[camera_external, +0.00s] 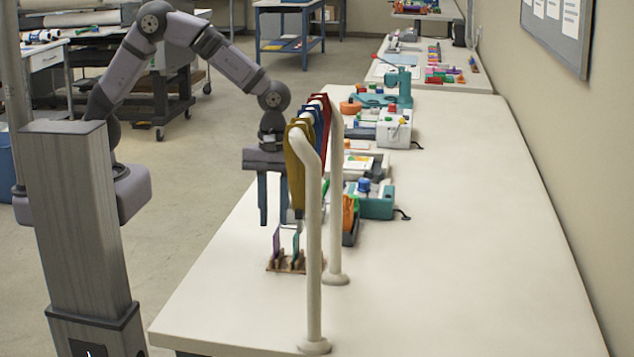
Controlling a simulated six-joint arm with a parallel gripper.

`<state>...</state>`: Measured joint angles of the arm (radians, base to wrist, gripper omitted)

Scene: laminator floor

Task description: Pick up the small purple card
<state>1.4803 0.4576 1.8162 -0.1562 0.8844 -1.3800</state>
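The small purple card (276,243) stands upright in a small brown rack (272,267) near the left edge of the table. A teal card (296,247) stands in the same rack, to its right. My gripper (274,219) points down above the rack, with its two blue-grey fingers apart and nothing seen between them. The fingertips look a little above the purple card's top edge. The right finger is close to the hanging yellow item and partly hidden by it.
Two cream posts (314,270) with bent tops stand just right of the rack, with yellow (297,160), blue and red items hanging near them. Teal and white devices (378,203) stand farther back on the table (470,250). The right and front table areas are clear.

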